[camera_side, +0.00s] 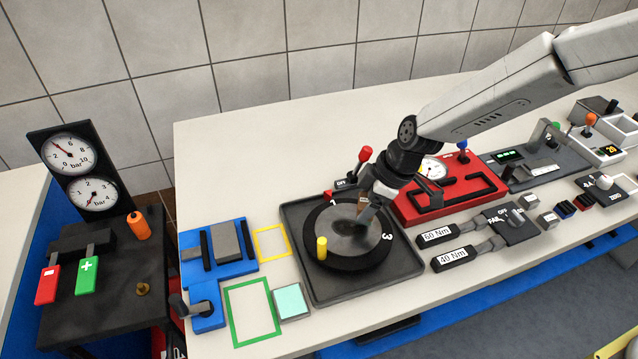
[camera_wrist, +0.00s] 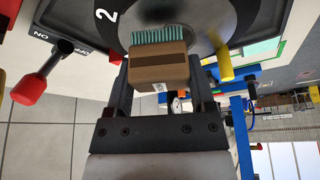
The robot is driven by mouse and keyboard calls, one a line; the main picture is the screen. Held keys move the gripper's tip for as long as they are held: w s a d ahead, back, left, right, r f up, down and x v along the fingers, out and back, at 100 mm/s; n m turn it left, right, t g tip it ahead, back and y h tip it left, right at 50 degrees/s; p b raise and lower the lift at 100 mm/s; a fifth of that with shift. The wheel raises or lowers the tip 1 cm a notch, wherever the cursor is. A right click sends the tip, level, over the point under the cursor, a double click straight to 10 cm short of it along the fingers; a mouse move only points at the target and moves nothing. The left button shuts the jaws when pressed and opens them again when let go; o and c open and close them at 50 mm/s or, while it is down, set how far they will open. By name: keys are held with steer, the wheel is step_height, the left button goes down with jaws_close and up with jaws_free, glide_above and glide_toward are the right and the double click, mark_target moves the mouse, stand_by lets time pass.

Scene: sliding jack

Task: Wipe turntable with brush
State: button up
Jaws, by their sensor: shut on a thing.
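The turntable (camera_side: 319,266) is a dark round disc with a grey centre and printed numbers, set in a square dark tray (camera_side: 408,278). A yellow peg (camera_side: 322,248) stands on its left part; the peg also shows in the wrist view (camera_wrist: 224,66). My gripper (camera_side: 368,207) is above the disc's middle, pointing down. In the wrist view my gripper (camera_wrist: 160,85) is shut on a brown brush (camera_wrist: 158,67) with green bristles facing the disc. The bristles look close to the grey surface; I cannot tell whether they touch. In the side view the brush is mostly hidden by my gripper.
A red-knobbed lever (camera_side: 364,155) stands behind the tray. A red panel (camera_side: 455,187) with a gauge is to the right, with torque wrenches (camera_side: 454,258) in front of it. Blue fixtures (camera_side: 220,252) and a green frame (camera_side: 252,312) are to the left.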

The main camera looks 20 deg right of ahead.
steer(key=shift+f, duration=0.65)
steer(key=shift+a+f, duration=0.15)
steer(key=shift+a, duration=0.15)
steer(key=shift+c, duration=0.6)
steer(key=shift+a+f, duration=0.2)
steer(key=shift+a, duration=2.95)
steer(key=shift+d, duration=3.5)
steer(key=shift+s+a, duration=0.3)
steer(key=shift+a, duration=2.9)
steer(key=shift+d, duration=3.1)
steer(key=shift+r, duration=4.2)
